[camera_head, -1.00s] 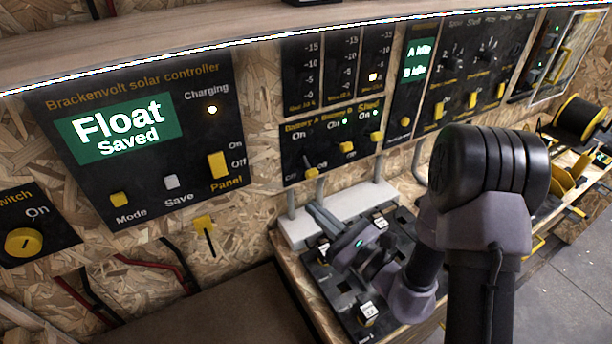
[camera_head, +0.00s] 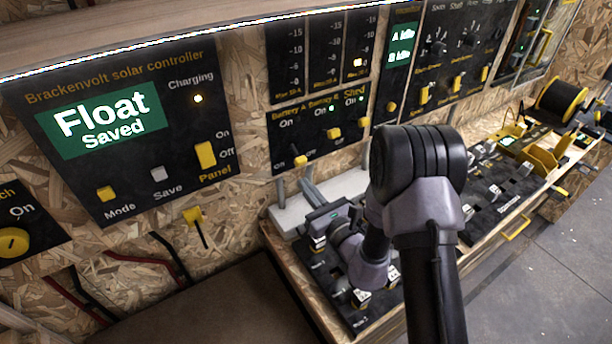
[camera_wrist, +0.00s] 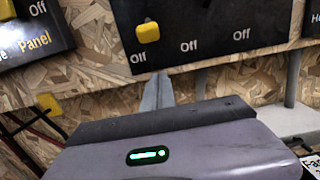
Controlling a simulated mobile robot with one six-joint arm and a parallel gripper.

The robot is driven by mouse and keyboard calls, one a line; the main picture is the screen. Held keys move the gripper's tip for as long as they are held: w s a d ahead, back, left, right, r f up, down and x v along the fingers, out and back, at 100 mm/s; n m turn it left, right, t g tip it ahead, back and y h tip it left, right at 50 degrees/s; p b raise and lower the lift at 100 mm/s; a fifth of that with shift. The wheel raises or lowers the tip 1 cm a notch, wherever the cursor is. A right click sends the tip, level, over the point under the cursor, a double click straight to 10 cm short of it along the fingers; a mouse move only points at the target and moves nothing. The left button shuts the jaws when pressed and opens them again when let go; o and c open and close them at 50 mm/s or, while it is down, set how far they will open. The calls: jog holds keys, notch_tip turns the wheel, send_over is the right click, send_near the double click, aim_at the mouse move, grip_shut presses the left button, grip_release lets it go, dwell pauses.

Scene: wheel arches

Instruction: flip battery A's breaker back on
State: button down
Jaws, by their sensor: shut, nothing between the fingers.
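The battery breaker panel (camera_head: 320,130) is on the wood-chip wall, with Battery A, Battery B and Shed in a row. Battery A's yellow breaker lever (camera_head: 300,161) sits low, at the Off end, and its light looks dark. In the wrist view the lever (camera_wrist: 147,32) is above the Off label. Battery B's lever (camera_head: 334,134) and the Shed lever (camera_head: 363,122) sit higher, with green lights lit. My gripper (camera_head: 306,184) is shut and empty, just below the panel's lower edge. In the wrist view its fingertips (camera_wrist: 157,80) point up below Battery A's lever, apparently apart from it.
The solar controller (camera_head: 130,125) is left of the breaker panel, with a yellow Panel lever (camera_head: 205,155) and a yellow hook-like piece (camera_head: 194,217) below. Under my gripper is a bench (camera_head: 330,285) with dark blocks. A yellow-rimmed spool (camera_head: 560,103) stands far right.

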aim_at(296, 155)
jog(key=shift+x, duration=1)
jog(key=r, duration=0.1)
jog(key=s+r, duration=0.1)
jog(key=d+r, duration=0.1)
jog(key=shift+s+r+b, duration=0.15)
jog(key=shift+r+b, duration=0.2)
